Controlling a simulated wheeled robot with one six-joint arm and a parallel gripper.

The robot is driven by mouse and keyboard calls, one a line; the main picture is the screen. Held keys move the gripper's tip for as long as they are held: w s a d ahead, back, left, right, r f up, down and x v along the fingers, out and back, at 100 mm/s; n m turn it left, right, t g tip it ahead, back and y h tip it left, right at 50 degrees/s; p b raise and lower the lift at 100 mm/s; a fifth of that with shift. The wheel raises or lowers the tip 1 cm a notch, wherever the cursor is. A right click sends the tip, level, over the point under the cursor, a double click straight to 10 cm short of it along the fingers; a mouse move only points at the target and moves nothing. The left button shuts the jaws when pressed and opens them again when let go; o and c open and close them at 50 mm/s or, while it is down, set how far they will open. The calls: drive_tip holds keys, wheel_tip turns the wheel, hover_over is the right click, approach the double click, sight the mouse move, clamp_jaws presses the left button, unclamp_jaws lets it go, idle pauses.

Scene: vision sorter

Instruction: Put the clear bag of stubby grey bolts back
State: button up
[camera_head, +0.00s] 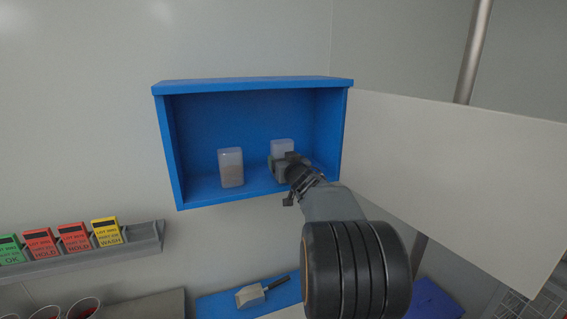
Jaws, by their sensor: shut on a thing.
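A blue wall cabinet (250,86) stands open with its pale door (455,170) swung out to the right. A translucent pale bag (231,167) stands upright on its floor left of centre. My gripper (284,165) reaches into the cabinet's right half and is shut on a second pale, translucent bag (282,147). Only the upper part of that bag shows above the jaws, so I cannot tell if it touches the cabinet floor. The contents of both bags are too small to make out.
A grey rail (140,240) on the left wall holds several green, red and yellow tags. Below are some red-filled cups (84,307) and a scoop (250,296) on a blue surface. A metal pole (473,50) stands behind the door.

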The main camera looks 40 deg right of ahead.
drive_tip(key=shift+f, duration=0.35)
drive_tip(key=o, duration=1.1)
drive_tip(key=shift+r, duration=0.1)
drive_tip(key=shift+s+r, duration=0.1)
drive_tip(key=shift+s, duration=0.05)
drive_tip(key=b+v, duration=0.2)
drive_tip(key=v, duration=1)
drive_tip(key=s+a+f+n+g+y, duration=0.1)
drive_tip(key=s+a+f+g, duration=0.3)
drive_tip(key=a, duration=0.4)
drive_tip(key=s+a+f+n+g+y, duration=0.1)
drive_tip(key=s+a+f+g+y, duration=0.1)
drive_tip(key=s+a+f+g, duration=0.2)
drive_tip(key=s+a+f+g+y, duration=0.1)
drive_tip(key=s+a+f+g, duration=0.3)
drive_tip(key=a+f, duration=0.5)
drive_tip(key=shift+s+a+n, duration=0.2)
drive_tip(key=shift+s+a, duration=0.3)
drive_tip(key=shift+a, duration=0.3)
drive_tip(key=shift+s+a+n, duration=0.2)
drive_tip(key=shift+s+a, duration=0.35)
drive_tip(key=shift+a, duration=0.3)
